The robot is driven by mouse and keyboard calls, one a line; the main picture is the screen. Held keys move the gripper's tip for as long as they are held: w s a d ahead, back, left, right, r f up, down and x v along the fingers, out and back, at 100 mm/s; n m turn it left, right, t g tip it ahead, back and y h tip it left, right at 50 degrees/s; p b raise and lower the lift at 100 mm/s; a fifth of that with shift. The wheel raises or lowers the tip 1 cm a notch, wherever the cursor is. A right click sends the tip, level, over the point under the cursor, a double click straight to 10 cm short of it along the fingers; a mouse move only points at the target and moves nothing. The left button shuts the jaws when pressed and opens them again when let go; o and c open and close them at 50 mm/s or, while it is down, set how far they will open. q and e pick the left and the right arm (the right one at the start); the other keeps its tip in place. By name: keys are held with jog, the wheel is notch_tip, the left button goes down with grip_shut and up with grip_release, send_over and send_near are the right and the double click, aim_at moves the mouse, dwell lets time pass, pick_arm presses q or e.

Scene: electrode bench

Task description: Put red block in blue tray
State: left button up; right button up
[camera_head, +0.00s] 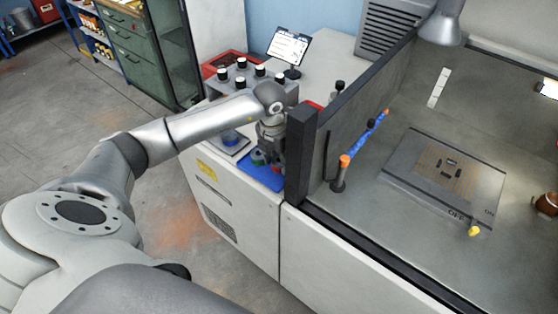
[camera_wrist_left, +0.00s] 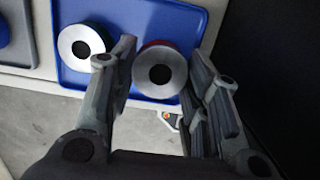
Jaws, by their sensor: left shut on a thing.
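The red block (camera_wrist_left: 160,72) is a round piece with a pale metal top, a dark centre hole and a red side, seen in the left wrist view between my left fingers. My left gripper (camera_wrist_left: 165,62) is shut on it. In the head view the left gripper (camera_head: 272,160) is low over the blue tray (camera_head: 264,184), beside the dark post. The tray also fills the upper middle of the wrist view (camera_wrist_left: 125,22). The block is over the tray; I cannot tell whether it touches the tray floor. My right gripper is not in view.
A similar round piece with a dark green side (camera_wrist_left: 82,43) sits in the tray, just left of my left finger. A dark post (camera_head: 299,155) stands close right of the gripper. A grey tray (camera_head: 229,143) lies to the left, and a rack with black knobs (camera_head: 240,84) stands behind.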

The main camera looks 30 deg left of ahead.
pick_arm(q)
notch_tip(320, 180, down, 2)
jog(key=shift+w+f+p, duration=0.15)
jog(key=shift+f+p, duration=0.1)
jog(key=shift+p, duration=0.05)
jog(key=shift+f+b, duration=0.2)
jog(key=shift+b, duration=0.1)
jog(key=o, duration=1.4)
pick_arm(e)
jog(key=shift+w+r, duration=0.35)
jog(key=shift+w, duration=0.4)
pick_arm(q)
jog(key=shift+r, duration=0.1)
